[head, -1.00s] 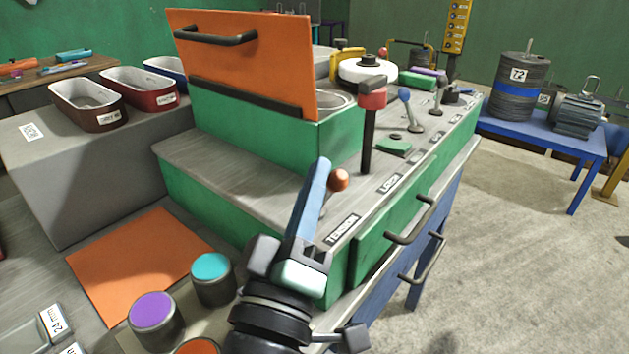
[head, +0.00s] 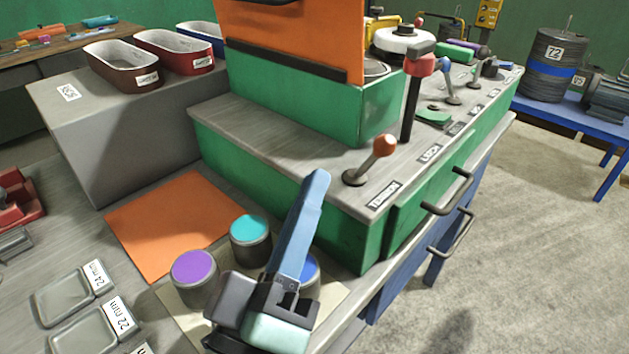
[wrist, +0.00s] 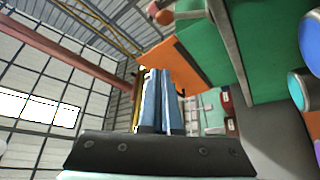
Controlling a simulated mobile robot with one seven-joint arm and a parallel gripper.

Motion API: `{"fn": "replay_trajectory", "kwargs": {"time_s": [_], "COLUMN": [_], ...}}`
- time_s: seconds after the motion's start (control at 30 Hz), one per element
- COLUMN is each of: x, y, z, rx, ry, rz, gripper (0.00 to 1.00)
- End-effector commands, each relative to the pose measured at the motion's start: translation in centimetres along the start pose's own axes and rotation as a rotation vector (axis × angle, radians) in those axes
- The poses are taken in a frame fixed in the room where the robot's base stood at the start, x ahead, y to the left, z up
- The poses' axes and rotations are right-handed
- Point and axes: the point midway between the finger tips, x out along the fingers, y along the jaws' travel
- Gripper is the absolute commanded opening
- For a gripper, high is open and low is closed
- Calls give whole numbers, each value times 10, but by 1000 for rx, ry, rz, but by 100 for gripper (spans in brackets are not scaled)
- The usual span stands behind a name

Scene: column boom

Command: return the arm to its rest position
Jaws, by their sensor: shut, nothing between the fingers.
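My gripper (head: 318,178) is at the lower middle of the head view, its long blue fingers pointing up and held together, with nothing between them. It stands in front of the green machine (head: 290,200) and hides part of a blue-topped canister (head: 309,270). In the wrist view the fingers (wrist: 161,75) lie side by side, pointing toward the raised orange panel (wrist: 172,62). The orange-knobbed lever labelled TENSION (head: 370,160) leans to the right on the machine's top, apart from my gripper.
Purple-topped (head: 194,268) and teal-topped (head: 250,230) canisters stand left of my gripper, by an orange mat (head: 165,225). Drawer handles (head: 450,195) stick out from the machine's front. A red-headed post (head: 412,95) rises from its top. The floor at right (head: 500,260) is clear.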

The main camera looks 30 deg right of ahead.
Motion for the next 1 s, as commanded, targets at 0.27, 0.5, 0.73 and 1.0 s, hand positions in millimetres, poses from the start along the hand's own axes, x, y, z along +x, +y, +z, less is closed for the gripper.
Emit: {"fn": "replay_trajectory", "kwargs": {"time_s": [0.27,0.5,0.73,1.0], "x": [0,3,26,33], "y": [0,0,7,64], "z": [0,-4,-59,-164], "rx": [0,30,383,928], "ry": [1,8,127,431], "rz": [0,-7,-116,-290], "gripper": [0,0,0,0]}}
